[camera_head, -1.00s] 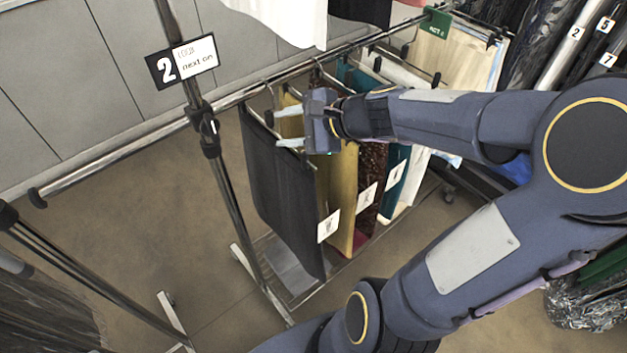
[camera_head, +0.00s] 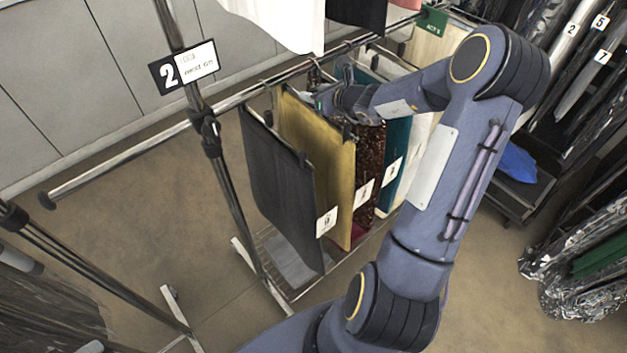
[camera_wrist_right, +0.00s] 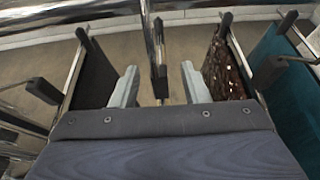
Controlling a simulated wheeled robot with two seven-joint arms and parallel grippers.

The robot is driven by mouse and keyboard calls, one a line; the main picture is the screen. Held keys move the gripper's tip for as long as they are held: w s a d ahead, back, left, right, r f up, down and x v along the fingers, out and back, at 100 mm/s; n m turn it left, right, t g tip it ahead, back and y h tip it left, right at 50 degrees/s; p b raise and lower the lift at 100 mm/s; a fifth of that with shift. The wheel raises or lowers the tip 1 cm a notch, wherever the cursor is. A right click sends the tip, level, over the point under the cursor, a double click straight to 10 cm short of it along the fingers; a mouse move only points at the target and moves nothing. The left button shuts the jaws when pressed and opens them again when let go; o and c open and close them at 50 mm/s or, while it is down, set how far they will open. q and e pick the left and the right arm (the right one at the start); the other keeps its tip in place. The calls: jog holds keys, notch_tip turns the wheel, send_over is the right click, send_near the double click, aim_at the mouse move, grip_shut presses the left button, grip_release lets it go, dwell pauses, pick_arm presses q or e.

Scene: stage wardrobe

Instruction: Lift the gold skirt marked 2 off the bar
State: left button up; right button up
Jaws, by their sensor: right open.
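The gold skirt (camera_head: 322,150) hangs on clips from the bar (camera_head: 262,86), between a black skirt (camera_head: 278,185) and a brown sequin skirt (camera_head: 370,150). I cannot read a number on it. My right gripper (camera_wrist_right: 160,82) is at the top of the hanging row. The black skirt is left of the fingers, the sequin skirt right. My left gripper is not in view.
A sign reading 2, "next on" (camera_head: 184,67), is on the rack's upright post. A teal skirt (camera_head: 395,160) and pale garments hang further right. White and black garments hang above. Dark garment bags stand at right.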

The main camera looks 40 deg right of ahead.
jog(key=shift+w+f, duration=0.25)
jog(key=shift+w, duration=0.25)
jog(key=shift+a, duration=0.1)
grip_shut()
jog(key=shift+r, duration=0.25)
